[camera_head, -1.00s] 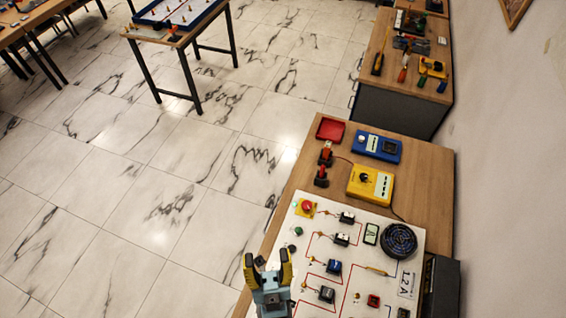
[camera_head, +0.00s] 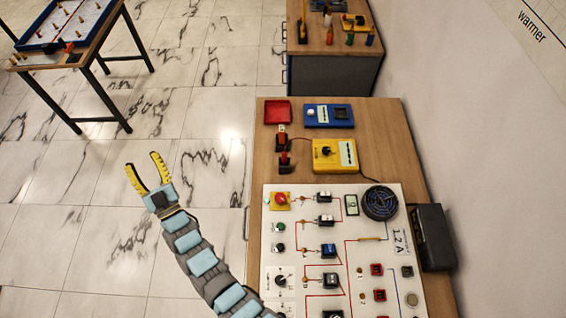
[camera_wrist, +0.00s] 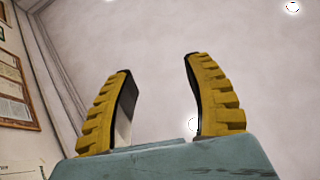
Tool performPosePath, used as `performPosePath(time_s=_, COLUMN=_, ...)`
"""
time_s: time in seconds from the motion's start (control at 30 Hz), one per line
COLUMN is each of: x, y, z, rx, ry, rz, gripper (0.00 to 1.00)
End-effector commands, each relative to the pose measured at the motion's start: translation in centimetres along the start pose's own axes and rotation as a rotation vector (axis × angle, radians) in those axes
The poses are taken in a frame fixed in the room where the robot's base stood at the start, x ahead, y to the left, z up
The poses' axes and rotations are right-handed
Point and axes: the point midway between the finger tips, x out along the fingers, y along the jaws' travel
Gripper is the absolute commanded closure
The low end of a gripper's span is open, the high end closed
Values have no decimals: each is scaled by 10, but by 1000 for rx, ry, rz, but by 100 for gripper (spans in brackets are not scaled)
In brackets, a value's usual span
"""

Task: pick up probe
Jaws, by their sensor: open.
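Two small red-and-black pieces stand on the wooden bench, an upper one (camera_head: 282,136) and a lower one (camera_head: 284,161). They look like probes in holders, but they are too small to tell for sure. Both are just left of a yellow meter box (camera_head: 334,155) with a dial. My gripper (camera_head: 143,162) is open and empty, with yellow-padded fingers spread. In the head view it appears over the tiled floor, left of the bench and apart from both pieces. In the wrist view, the gripper (camera_wrist: 157,67) has only a pale ceiling between and beyond its fingers.
A red tray (camera_head: 277,112) and a blue box (camera_head: 328,116) sit at the bench's far end. A white circuit panel (camera_head: 345,215) with switches covers the near part. A black box (camera_head: 430,238) stands at the right edge. Another table (camera_head: 90,40) is at upper left.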

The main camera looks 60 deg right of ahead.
Motion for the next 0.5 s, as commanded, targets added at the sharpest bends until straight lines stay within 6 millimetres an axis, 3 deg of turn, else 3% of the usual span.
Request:
performPosePath(time_s=0.03, x=18, y=9, z=18, rx=-20, ry=-43, rz=11, gripper=48)
performPosePath(time_s=0.2, x=69, y=28, z=71, rx=-78, ry=-212, rz=8, gripper=48)
performPosePath(time_s=0.5, x=140, y=64, z=135, rx=-171, ry=-481, rz=-86, gripper=48)
